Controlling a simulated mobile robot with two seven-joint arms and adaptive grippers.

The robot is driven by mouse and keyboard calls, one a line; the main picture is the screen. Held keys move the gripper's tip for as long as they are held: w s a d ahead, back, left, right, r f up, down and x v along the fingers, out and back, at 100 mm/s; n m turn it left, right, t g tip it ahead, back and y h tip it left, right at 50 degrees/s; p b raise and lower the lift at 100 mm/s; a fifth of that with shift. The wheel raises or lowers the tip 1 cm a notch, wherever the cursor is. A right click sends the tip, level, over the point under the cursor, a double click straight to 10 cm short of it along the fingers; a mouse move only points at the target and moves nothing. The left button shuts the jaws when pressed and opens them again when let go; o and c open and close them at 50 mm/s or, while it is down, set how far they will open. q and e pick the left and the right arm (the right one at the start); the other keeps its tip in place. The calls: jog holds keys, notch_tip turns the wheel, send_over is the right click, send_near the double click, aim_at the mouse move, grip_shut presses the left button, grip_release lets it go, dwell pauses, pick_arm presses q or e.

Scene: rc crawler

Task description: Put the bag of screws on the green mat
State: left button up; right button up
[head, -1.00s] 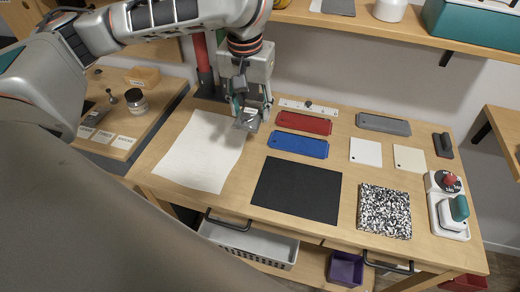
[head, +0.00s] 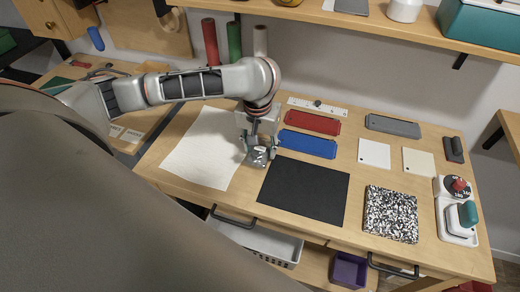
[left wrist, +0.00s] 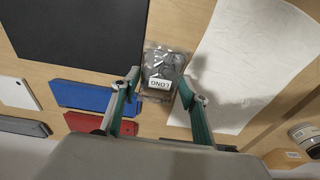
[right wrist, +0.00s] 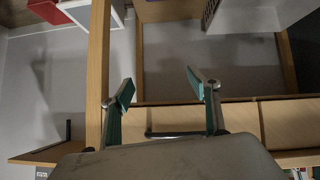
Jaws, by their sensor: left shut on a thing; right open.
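The bag of screws (head: 258,159) is a small clear bag with a white label reading LONG, which shows in the left wrist view (left wrist: 160,72). My left gripper (head: 260,148) is shut on it, over the bench between the white sheet and the black mat. In the left wrist view its fingertips (left wrist: 160,88) are on either side of the bag. I cannot tell whether the bag touches the bench. My right gripper (right wrist: 160,85) is open and empty, seen only in the right wrist view.
A white sheet (head: 203,150), black mat (head: 304,190), red plate (head: 312,122) and blue plate (head: 307,145) lie around the left gripper. A speckled slab (head: 391,214) and a red-button device (head: 457,188) are at right. A shelf (head: 400,32) overhangs the back.

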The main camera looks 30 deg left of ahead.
pick_arm(q)
jog(key=shift+f, duration=0.8)
jog(key=shift+f, duration=0.2)
jog(key=o, duration=1.1)
